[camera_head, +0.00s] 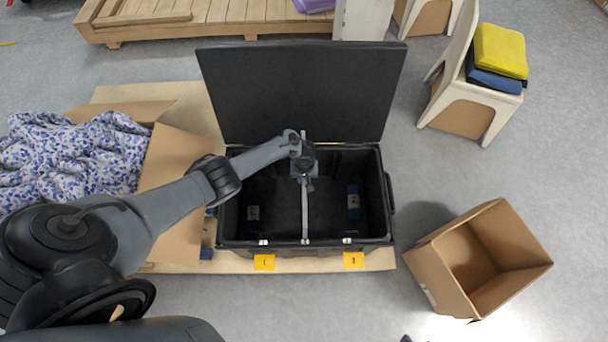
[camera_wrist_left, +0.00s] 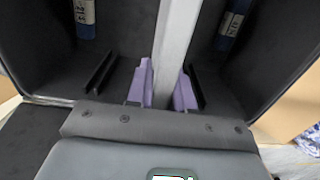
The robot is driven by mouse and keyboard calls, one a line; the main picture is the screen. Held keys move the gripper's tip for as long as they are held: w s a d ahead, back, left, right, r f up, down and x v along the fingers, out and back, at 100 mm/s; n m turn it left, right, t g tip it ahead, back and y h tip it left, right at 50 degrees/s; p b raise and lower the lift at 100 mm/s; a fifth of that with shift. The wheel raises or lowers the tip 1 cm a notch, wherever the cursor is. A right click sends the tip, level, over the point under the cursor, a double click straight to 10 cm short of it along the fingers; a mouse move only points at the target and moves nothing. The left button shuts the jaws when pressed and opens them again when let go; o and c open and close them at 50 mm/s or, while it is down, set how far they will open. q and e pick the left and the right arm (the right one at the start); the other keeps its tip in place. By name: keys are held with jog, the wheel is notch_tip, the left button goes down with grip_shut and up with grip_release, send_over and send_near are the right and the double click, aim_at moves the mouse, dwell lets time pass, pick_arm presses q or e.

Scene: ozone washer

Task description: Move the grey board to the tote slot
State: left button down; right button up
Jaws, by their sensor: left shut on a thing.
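The grey board (camera_head: 305,215) stands on edge in the middle of the open black tote (camera_head: 232,243) and shows as a thin pale strip from above. My left gripper (camera_head: 306,184) is over the middle of the tote and shut on the board. In the left wrist view, the purple fingers (camera_wrist_left: 165,88) press on both sides of the grey board (camera_wrist_left: 178,35). Dark slot rails stand on the tote floor on either side of the fingers. Whether the board's lower edge sits in a slot is hidden. My right gripper is not in view.
The tote's lid (camera_head: 302,90) stands open at the back. Blue labelled items (camera_head: 353,200) are on both sides inside the tote. A carton with floral cloth (camera_head: 75,150) is at left, an empty carton (camera_head: 430,270) at right. Yellow tags (camera_head: 264,262) mark the tote's front.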

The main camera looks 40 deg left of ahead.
pick_arm(q)
jog(key=shift+f+b, duration=8.1)
jog(key=shift+f, duration=1.15)
jog(key=c, duration=0.9)
grip_release()
